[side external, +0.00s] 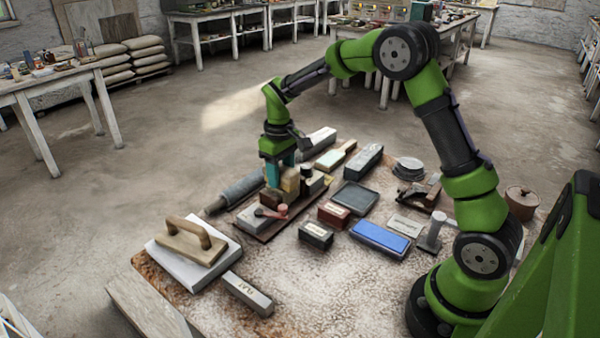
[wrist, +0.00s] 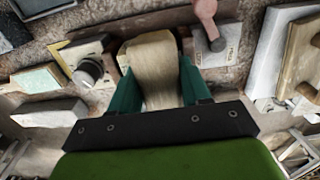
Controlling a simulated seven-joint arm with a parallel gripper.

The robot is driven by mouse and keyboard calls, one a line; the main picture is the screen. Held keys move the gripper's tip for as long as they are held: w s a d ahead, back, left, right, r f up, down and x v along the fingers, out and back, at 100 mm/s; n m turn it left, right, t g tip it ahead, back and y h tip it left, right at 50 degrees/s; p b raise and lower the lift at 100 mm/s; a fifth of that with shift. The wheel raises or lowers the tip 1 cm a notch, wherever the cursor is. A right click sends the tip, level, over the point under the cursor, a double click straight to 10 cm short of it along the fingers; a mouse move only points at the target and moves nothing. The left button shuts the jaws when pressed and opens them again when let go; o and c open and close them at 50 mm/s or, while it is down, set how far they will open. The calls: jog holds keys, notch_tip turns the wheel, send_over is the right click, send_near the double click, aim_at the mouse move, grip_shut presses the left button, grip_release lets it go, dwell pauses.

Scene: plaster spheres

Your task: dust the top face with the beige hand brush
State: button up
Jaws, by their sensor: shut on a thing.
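My gripper (side external: 283,168) points down over the far left part of the worktop. In the wrist view its teal fingers (wrist: 160,92) are shut on a beige, streaked block-shaped thing, which looks like the beige hand brush (wrist: 152,60). The brush also shows below the fingers in the side view (side external: 290,181). It is above or on a dark board (side external: 283,226); I cannot tell whether its underside touches anything. Which top face is meant is not clear.
A wooden float (side external: 190,240) sits on a white slab (side external: 180,268) at the front left. Small boxes (side external: 316,235), a blue block (side external: 380,238) and a dark grey plate (side external: 354,197) lie to the right.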

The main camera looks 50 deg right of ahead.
jog(key=shift+w, duration=0.9)
jog(key=shift+s, duration=0.1)
jog(key=shift+s, duration=2.15)
jog(key=shift+w, duration=0.1)
jog(key=shift+f, duration=0.1)
dwell(0.4)
jog(key=shift+w+r, duration=0.75)
jog(key=shift+w, duration=0.3)
